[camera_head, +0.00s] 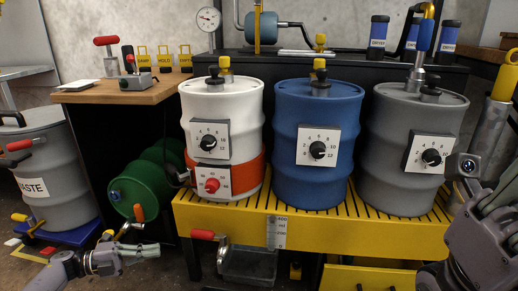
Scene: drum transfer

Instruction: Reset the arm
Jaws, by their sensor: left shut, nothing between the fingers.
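My left gripper (146,250) is low at the left, in front of the green drum and left of the yellow platform. Its fingers are shut and hold nothing. Part of my right arm and wrist fills the lower right corner, in front of the grey drum. I cannot make out the right fingers there.
White (222,108), blue (318,108) and grey drums (412,110) with dials stand on the yellow slatted platform (310,232). A green drum (150,182) lies beside it. A grey waste drum (52,160) stands left. A red-handled valve (205,235) and grey tray (248,265) sit below the platform.

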